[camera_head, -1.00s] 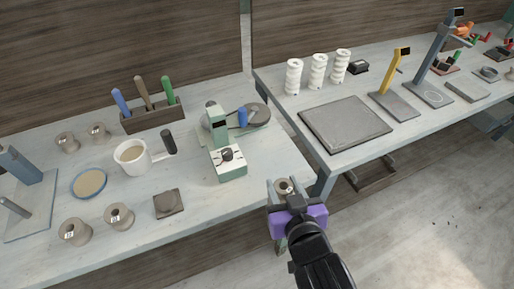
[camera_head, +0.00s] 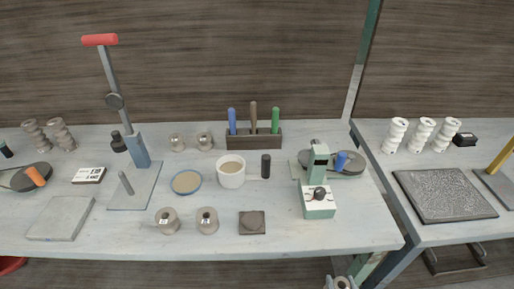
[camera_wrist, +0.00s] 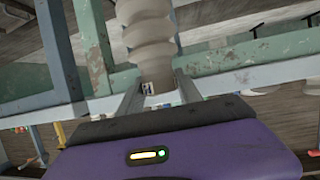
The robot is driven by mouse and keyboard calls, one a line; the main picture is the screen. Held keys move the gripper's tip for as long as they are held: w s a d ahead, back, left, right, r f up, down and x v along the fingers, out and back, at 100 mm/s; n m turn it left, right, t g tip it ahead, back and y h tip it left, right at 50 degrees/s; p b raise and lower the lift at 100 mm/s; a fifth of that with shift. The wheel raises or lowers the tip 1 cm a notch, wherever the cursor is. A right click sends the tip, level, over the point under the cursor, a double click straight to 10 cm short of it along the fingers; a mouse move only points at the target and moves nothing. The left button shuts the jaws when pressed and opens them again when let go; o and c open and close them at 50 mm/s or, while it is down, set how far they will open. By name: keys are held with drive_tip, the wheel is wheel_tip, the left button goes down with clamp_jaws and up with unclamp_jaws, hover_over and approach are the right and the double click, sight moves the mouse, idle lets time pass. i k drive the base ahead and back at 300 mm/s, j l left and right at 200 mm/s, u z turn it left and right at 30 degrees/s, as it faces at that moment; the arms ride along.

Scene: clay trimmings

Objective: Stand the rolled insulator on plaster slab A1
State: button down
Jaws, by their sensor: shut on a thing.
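A beige, ribbed, rolled insulator (camera_wrist: 148,32) stands between the fingers of my gripper (camera_wrist: 157,82) in the wrist view. A small marked label shows near its lower end, and its top is cut off by the frame. My gripper is shut on it. In the head view only the tips of my gripper (camera_head: 341,283) show at the bottom edge, below the bench front, with the insulator's end between them. A pale grey slab (camera_head: 60,218) lies at the left of the bench. A darker speckled slab (camera_head: 445,195) lies on the right bench. I cannot read A1 on either.
The bench (camera_head: 300,238) holds a white mug (camera_head: 231,173), a tool rack (camera_head: 254,140), a green device (camera_head: 319,190), a lever press (camera_head: 140,150) and several spools. Two brown ribbed pieces (camera_head: 62,134) stand far left. White ribbed pieces (camera_head: 425,132) stand on the right bench.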

sight(60, 214)
drive_tip(key=u, duration=1.65)
drive_tip(key=i+l+u, duration=0.1)
drive_tip(key=l, duration=0.35)
drive_tip(key=i+l+u, duration=0.15)
drive_tip(key=l, duration=0.3)
drive_tip(key=i+l+u, duration=0.1)
drive_tip(key=l, duration=0.4)
